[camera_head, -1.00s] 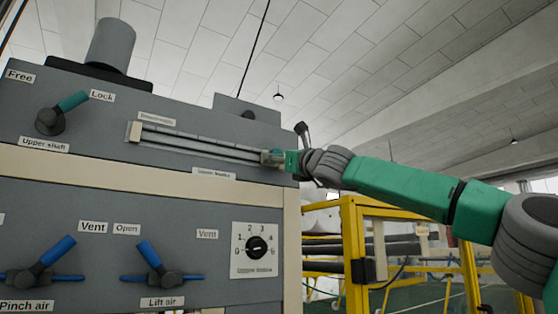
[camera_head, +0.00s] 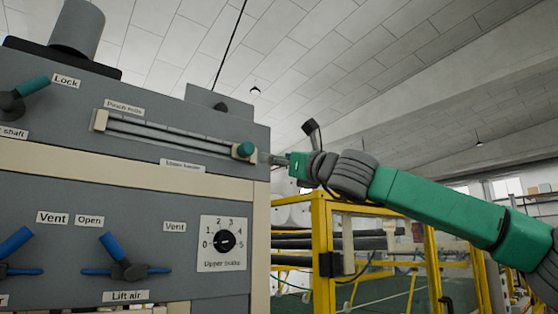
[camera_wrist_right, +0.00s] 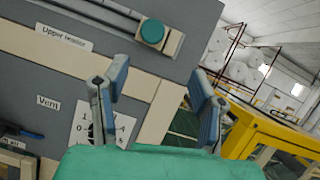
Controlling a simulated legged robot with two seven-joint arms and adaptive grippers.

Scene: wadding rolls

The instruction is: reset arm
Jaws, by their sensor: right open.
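My right arm comes in from the right in the head view. Its gripper (camera_head: 272,159) is just right of the green slider knob (camera_head: 245,150), apart from it. In the right wrist view the two fingers of the right gripper (camera_wrist_right: 156,95) stand wide apart with nothing between them. The green knob (camera_wrist_right: 152,32) shows beyond them, at the right end of its slide rail (camera_wrist_right: 95,10). My left gripper is in neither view.
A grey control panel (camera_head: 120,240) fills the left, with a blue Lift air lever (camera_head: 112,250) and a black dial (camera_head: 225,242). A yellow frame (camera_head: 320,240) stands below my right arm. White rolls (camera_wrist_right: 235,60) lie behind. Space above the arm is clear.

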